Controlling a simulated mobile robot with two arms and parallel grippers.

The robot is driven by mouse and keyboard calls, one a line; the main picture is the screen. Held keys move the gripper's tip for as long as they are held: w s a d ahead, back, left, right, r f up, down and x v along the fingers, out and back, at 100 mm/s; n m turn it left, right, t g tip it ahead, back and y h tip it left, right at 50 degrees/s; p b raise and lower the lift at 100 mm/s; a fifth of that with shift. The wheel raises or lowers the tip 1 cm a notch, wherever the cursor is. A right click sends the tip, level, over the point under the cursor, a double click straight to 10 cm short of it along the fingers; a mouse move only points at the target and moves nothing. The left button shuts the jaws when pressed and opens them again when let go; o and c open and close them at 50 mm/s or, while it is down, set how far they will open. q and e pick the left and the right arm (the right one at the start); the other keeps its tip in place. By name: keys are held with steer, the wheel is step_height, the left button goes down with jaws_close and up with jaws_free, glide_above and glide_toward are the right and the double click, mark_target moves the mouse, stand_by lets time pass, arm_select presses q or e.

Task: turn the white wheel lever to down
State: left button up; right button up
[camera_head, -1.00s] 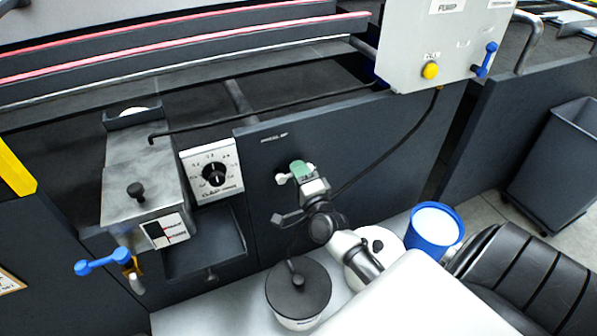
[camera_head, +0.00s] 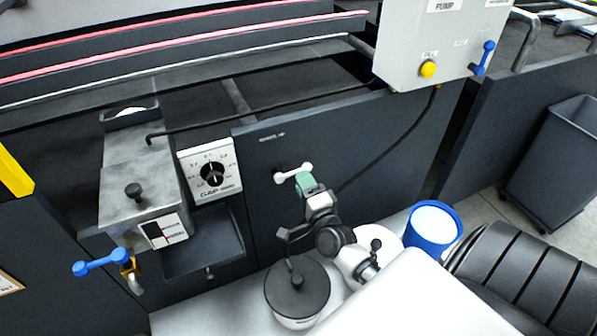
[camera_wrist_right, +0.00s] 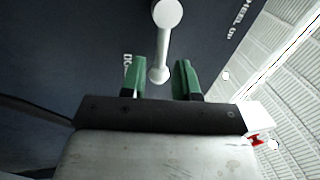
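The white wheel lever (camera_head: 293,172) is on the dark machine panel, right of the gap dial. In the head view it points to the right and slightly up. My right gripper (camera_head: 306,182) is just below its right end. In the right wrist view, the lever (camera_wrist_right: 163,45) runs down from a round knob, and its lower end lies between the green fingertips (camera_wrist_right: 160,77). The fingers are open, with a gap on each side of the lever. A "WHEEL UP" label is at the right and a partly hidden label at the left. My left gripper is not in view.
A dark-lidded pot (camera_head: 297,287) and a blue container (camera_head: 433,229) stand below. A control box (camera_head: 430,45) with a hanging cable is at the upper right.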

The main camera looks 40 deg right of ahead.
steer(key=v, duration=0.7)
steer(key=shift+d, duration=0.1)
